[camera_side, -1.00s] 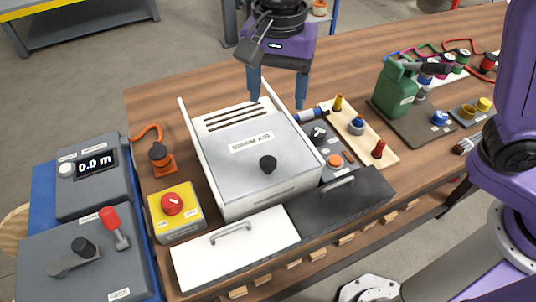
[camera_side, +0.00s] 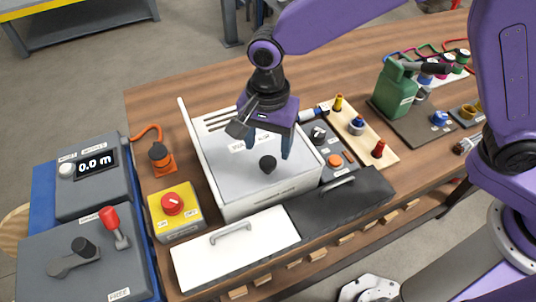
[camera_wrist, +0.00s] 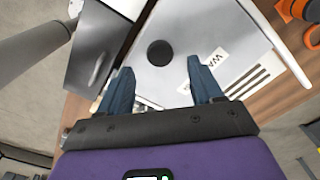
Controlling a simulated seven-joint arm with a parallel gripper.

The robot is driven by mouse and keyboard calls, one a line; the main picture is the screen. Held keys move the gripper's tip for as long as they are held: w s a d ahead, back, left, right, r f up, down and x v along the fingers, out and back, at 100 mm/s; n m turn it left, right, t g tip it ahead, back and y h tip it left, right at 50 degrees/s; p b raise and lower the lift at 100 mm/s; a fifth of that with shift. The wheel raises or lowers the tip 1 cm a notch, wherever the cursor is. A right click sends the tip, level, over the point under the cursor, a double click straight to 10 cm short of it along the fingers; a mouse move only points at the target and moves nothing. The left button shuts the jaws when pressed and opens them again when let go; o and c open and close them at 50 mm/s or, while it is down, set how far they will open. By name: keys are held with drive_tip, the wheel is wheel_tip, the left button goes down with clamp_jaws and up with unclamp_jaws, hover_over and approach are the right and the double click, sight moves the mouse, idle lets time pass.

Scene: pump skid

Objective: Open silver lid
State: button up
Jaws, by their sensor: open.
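The silver lid (camera_side: 230,177) is a flat plate lying closed on top of a white box (camera_side: 272,197), with a black round knob (camera_side: 268,164) standing near its front edge. The lid also shows in the wrist view (camera_wrist: 195,30), with the knob (camera_wrist: 160,53) just beyond and between the fingertips. My gripper (camera_side: 267,150) is open and empty, its blue fingers pointing down over the lid, one on each side of the knob's line. In the wrist view my gripper (camera_wrist: 160,82) has a wide gap between its fingers. I cannot tell whether the fingers touch the lid.
A white panel with a handle (camera_side: 236,247) and a black panel with a handle (camera_side: 340,205) lie in front of the box. A yellow box with a red knob (camera_side: 175,211) stands left. A grey switch panel (camera_side: 330,150) and a green canister (camera_side: 395,90) stand right.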

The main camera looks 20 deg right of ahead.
sight(268, 161)
drive_tip(key=shift+f, duration=2.45)
clamp_jaws()
